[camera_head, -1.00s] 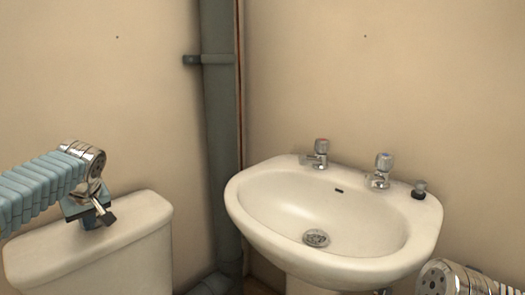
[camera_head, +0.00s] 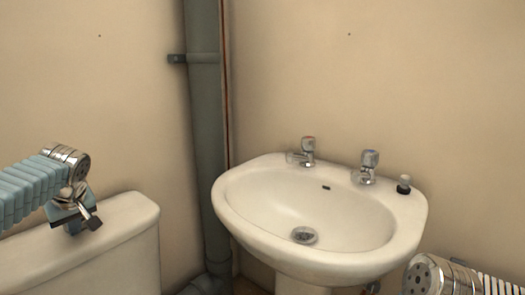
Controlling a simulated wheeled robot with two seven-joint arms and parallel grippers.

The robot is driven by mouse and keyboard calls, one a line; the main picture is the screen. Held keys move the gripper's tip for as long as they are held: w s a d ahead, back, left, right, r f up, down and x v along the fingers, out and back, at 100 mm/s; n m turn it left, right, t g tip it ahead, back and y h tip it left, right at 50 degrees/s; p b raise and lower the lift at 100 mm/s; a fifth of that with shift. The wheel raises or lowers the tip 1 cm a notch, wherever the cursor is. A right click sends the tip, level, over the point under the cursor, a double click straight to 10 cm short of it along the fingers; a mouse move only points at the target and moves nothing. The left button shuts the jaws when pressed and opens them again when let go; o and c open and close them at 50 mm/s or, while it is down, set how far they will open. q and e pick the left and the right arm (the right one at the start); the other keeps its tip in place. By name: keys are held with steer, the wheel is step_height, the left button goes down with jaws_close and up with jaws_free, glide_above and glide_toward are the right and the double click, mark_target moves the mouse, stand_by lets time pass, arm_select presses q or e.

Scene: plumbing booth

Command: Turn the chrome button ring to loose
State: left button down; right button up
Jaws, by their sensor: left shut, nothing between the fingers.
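The toilet cistern (camera_head: 125,245) stands at the lower left, with its pale lid under my left arm. No chrome button ring can be made out on it; part of the lid is hidden by my left gripper. My left gripper (camera_head: 92,222) is shut and empty, over the cistern lid, tilted down to the right. I cannot tell whether it touches the lid. At the lower right a link of my right arm shows, but its gripper is out of view.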

arm_select(q)
steer(key=shift+w+d, duration=0.15)
steer(key=shift+d, duration=0.05)
steer(key=shift+w+d, duration=0.55)
steer(key=shift+w, duration=0.1)
steer(key=shift+w+d+p, duration=0.1)
steer(key=shift+d+p, duration=0.05)
steer(key=shift+p, duration=0.15)
steer(key=shift+w+d, duration=0.2)
steer(key=shift+w, duration=0.2)
steer(key=shift+w+p, duration=0.3)
steer(key=shift+p, duration=0.05)
steer(key=shift+d, duration=0.15)
